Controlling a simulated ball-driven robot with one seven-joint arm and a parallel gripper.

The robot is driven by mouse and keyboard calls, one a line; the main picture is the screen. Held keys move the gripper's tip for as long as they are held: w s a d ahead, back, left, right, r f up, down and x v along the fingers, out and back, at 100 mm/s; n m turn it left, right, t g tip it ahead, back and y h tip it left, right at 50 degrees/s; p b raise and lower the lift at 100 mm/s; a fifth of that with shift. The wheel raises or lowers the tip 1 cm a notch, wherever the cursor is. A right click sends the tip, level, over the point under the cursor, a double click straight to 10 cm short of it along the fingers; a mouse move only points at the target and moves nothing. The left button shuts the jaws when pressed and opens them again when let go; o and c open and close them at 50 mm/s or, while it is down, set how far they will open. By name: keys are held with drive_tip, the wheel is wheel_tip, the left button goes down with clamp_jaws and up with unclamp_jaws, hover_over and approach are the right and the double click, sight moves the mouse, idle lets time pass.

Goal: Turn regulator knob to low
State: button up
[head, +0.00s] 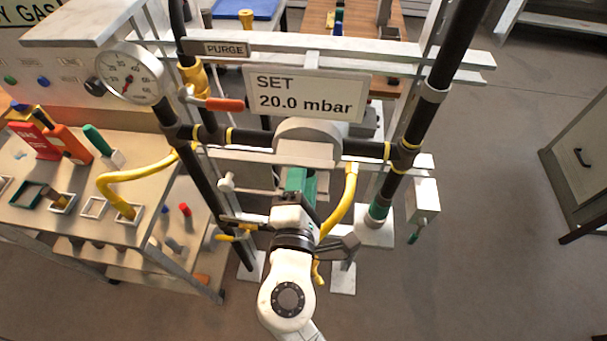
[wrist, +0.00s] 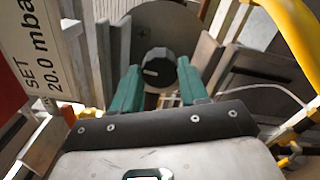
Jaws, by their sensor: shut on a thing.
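The regulator is a grey rounded body (head: 308,138) on the black pipe, below the "SET 20.0 mbar" sign (head: 312,93). In the wrist view, its dark round knob (wrist: 157,68) faces me in front of a grey disc (wrist: 172,25). A short pale mark on the knob lies nearly level, towards its left side. My gripper (wrist: 159,77) has its two green fingers on either side of the knob, shut on it. In the head view my gripper (head: 301,184) is just below the regulator and the knob is hidden. No low label is readable.
A pressure gauge (head: 130,73) with a red needle is at left. An orange-handled valve (head: 224,104) and yellow hoses (head: 341,200) are close around my arm. A tool-laden bench (head: 150,205) stands at left. Floor (head: 490,200) at right is clear.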

drive_tip(key=shift+s+f, duration=0.1)
drive_tip(key=shift+f, duration=0.05)
idle(0.3)
drive_tip(key=o, duration=0.8)
drive_tip(key=shift+s, duration=0.1)
drive_tip(key=shift+s+a+b, duration=0.15)
drive_tip(key=shift+s+b, duration=0.45)
drive_tip(key=shift+s, duration=2.05)
drive_tip(key=shift+s+a+b, duration=0.1)
drive_tip(key=shift+s+b, duration=0.45)
drive_tip(key=shift+s, duration=2.1)
